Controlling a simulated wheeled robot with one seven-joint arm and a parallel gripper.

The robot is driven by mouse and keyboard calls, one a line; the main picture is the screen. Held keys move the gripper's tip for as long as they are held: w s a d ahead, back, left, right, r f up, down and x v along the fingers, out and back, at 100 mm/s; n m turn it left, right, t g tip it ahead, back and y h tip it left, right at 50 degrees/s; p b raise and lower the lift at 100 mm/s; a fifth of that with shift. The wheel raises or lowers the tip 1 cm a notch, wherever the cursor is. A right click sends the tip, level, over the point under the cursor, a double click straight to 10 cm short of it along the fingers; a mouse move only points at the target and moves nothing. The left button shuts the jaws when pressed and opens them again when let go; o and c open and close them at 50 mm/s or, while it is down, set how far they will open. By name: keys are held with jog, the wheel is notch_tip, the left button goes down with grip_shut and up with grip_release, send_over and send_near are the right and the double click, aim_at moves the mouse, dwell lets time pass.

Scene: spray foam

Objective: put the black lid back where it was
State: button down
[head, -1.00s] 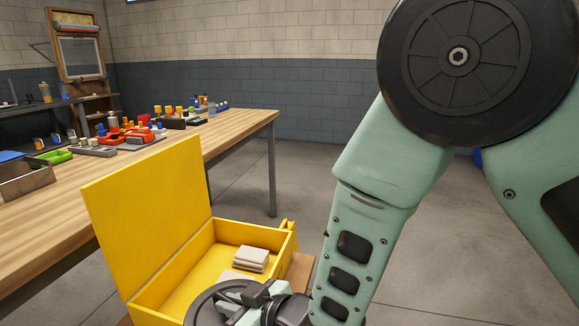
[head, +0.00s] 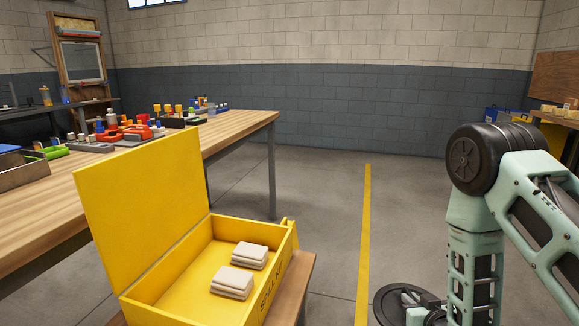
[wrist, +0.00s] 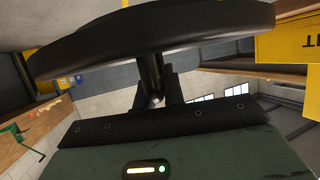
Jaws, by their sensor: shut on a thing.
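The black lid (wrist: 150,40) is a wide round disc with a short post under it. It spans the top of the wrist view. My gripper (wrist: 157,92) is shut on that post, with the disc beyond the fingers. In the head view the lid (head: 386,300) shows at the bottom, right of the yellow floor line, partly cut off by the frame. My gripper (head: 428,303) is beside it there, mostly hidden by my arm. Where the lid was before is not shown by these frames.
An open yellow box (head: 178,293) with stacked pale pads (head: 233,282) sits on a brown stand (head: 290,285) left of the lid. A long wooden workbench (head: 235,125) holding several tools and bottles is at left. The floor (head: 325,215) in the middle is clear.

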jog(key=d, duration=0.2)
jog(key=shift+s+d+m+h+p, duration=0.25)
jog(key=shift+d+m+h+p, duration=0.05)
jog(key=shift+h+p, duration=0.1)
jog(key=s+r+p, duration=0.2)
jog(key=r+p, duration=0.7)
jog(key=r, duration=0.1)
jog(key=s+r+p, duration=0.2)
jog(key=r+p, duration=0.7)
jog(key=r, duration=0.2)
jog(key=shift+s+p, duration=0.25)
jog(key=shift+p, duration=0.15)
jog(key=shift+a, duration=0.1)
